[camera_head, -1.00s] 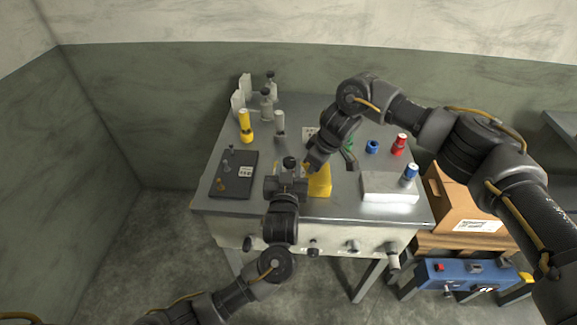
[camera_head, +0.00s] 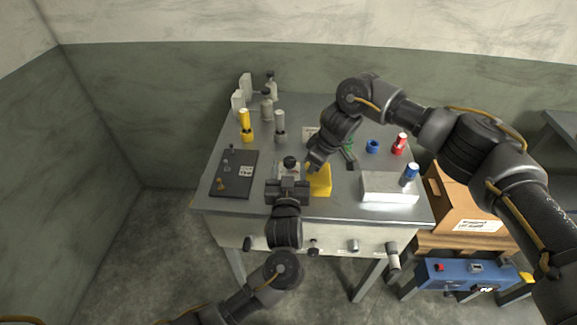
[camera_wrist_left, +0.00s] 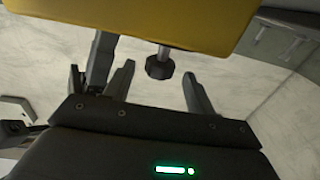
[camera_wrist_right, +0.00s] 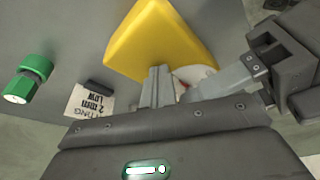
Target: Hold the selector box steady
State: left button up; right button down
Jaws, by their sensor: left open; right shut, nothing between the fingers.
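The selector box appears to be the yellow box (camera_head: 320,181) near the table's front middle, partly hidden by my grippers. In the left wrist view the yellow box (camera_wrist_left: 195,18) fills the top, with a black knob (camera_wrist_left: 160,65) just below it. My left gripper (camera_head: 288,178) is left of the box; its open fingers (camera_wrist_left: 158,88) stand on either side of the knob, apart from it. My right gripper (camera_wrist_right: 160,72) is shut and empty, its tips against or just in front of the yellow box (camera_wrist_right: 158,40). Whether it touches is unclear.
A dark plate (camera_head: 233,176) lies left and a white box (camera_head: 389,188) right. Blue (camera_head: 372,146) and red (camera_head: 399,143) parts stand behind the white box; a green part (camera_wrist_right: 27,80) and a label (camera_wrist_right: 91,102) show near my right gripper. Yellow (camera_head: 246,127) and grey bottles stand back left.

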pick_arm(q)
jog(key=s, duration=1.1)
jog(key=shift+d, duration=0.15)
pick_arm(e)
jog(key=shift+s+d+f, duration=0.15)
jog(key=shift+f, duration=0.2)
jog(key=shift+w+r, duration=0.15)
jog(key=shift+r, duration=0.35)
jog(key=shift+w+r, duration=0.15)
jog(key=shift+r, duration=0.35)
jog(key=shift+s+r, duration=0.1)
jog(key=shift+r, duration=1.45)
pick_arm(q)
jog(key=shift+w, duration=0.2)
pick_arm(e)
jog(key=shift+r, duration=0.15)
jog(key=shift+r, duration=0.1)
jog(key=shift+r, duration=1.45)
jog(key=shift+r, duration=0.1)
